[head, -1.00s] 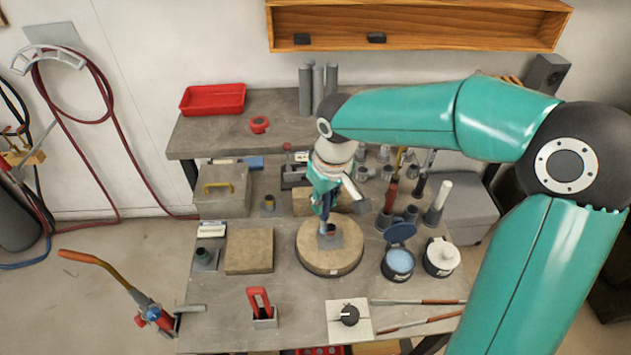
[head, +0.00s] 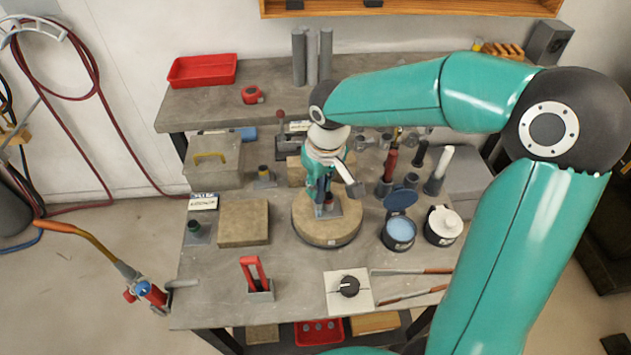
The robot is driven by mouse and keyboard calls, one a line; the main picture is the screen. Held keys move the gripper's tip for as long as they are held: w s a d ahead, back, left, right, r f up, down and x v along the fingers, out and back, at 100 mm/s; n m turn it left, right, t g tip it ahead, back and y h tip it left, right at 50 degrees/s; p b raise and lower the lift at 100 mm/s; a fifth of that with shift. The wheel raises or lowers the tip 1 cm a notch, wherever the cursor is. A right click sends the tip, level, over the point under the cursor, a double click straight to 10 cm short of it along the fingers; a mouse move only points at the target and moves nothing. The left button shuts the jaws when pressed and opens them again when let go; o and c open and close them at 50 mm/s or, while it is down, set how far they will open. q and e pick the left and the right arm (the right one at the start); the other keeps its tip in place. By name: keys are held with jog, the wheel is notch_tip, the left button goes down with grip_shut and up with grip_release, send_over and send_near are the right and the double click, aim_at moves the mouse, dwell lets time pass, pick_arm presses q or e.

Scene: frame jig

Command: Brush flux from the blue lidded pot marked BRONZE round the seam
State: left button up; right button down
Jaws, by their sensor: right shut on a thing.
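My right gripper (head: 324,205) points down over the round tan turntable (head: 330,232). It is shut on a slim thing, mostly hidden by the fingers, so I cannot tell whether it is a brush. Its lower end is close to a small reddish-brown part (head: 329,199) on a grey plate on the turntable; I cannot tell whether they touch. The seam is too small to make out. The blue pot (head: 398,243) stands right of the turntable, its dark blue lid (head: 400,198) tipped open, pale blue contents showing. Its marking is not readable. My left gripper is not in view.
A pot with a white lid (head: 443,222) stands right of the blue pot. A tan block (head: 243,222) is left. A torch (head: 142,290) is at the bench's left edge.

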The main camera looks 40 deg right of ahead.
jog(key=shift+f+b, duration=0.45)
dwell(0.7)
jog(key=shift+w+d, duration=0.3)
jog(key=shift+w, duration=0.2)
jog(key=shift+w+d, duration=0.25)
jog(key=shift+w, duration=0.2)
dwell(1.1)
jog(key=shift+s, duration=0.1)
jog(key=shift+s+a+b, duration=0.2)
jog(key=shift+s+a, duration=0.1)
jog(key=shift+s, duration=0.25)
jog(key=shift+s+a+b, duration=0.2)
jog(key=shift+s+a, duration=0.1)
jog(key=shift+s, duration=0.25)
